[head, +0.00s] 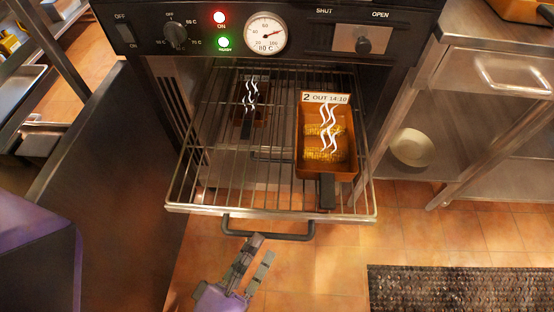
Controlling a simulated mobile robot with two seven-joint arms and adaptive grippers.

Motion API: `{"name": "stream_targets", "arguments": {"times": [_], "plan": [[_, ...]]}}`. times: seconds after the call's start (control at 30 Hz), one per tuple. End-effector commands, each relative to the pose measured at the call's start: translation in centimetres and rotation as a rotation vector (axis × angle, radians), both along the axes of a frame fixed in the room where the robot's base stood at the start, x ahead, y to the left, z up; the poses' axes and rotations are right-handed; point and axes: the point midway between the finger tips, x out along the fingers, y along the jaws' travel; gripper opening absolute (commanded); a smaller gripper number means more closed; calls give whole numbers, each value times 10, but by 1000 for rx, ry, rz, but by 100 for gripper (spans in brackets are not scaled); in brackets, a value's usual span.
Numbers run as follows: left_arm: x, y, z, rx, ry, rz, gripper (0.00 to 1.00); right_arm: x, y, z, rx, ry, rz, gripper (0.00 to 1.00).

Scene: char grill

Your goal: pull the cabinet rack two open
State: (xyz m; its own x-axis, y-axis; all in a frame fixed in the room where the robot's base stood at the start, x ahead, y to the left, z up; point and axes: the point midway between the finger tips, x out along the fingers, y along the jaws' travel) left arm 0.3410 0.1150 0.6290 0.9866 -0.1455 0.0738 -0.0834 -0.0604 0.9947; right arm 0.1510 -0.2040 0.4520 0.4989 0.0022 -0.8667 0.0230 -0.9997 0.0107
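A wire rack (191,185) is slid out from the heated cabinet, level, over the floor. Its dark bar handle (268,236) is at the front edge. An orange pan (342,175) with steaming corn and a tag reading "2 OUT 14:10" sits on its right side. A second, dark-handled steaming pan (247,122) shows at the left; its level is unclear behind the wires. Whether a fingertip touches the handle is unclear.
The control panel (290,35) with gauge and lit lamps is above the rack. A dark open door panel (110,180) stands at the left. A steel table with a bowl (411,148) is at the right. A black mat (460,288) lies on the tiled floor; floor in front is clear.

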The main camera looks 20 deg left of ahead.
Motion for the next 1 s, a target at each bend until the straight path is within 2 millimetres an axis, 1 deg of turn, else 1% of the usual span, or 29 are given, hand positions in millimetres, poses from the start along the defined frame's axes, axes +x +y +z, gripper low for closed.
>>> {"name": "stream_targets", "arguments": {"times": [0.03, 0.07, 0.1, 0.13, 0.5, 0.87, 1.0], "plan": [[-2, 2, 9, 1, -24, 7, 59, 0, 0, 0, 0, -1, 0, 0], [-4, 2, 9, 0, -25, 8, 53, 0, 0, 0, 0, -1, 0, 0], [-6, 3, 9, 0, -25, 8, 39, 0, 0, 0, 0, 0, 0, 0], [-8, 3, 8, -1, -24, 8, 31, -1, 0, -1, -1, 2, -1, 0], [-31, 6, 1, -3, -18, 8, 31, -4, -1, -5, -1, 9, -2, 0], [-34, 7, 0, -4, -17, 8, 31, -2, -1, -5, -1, 4, -1, 0], [-34, 7, 1, -4, -17, 7, 31, 1, 0, 1, -1, -1, 0, 0]]}}
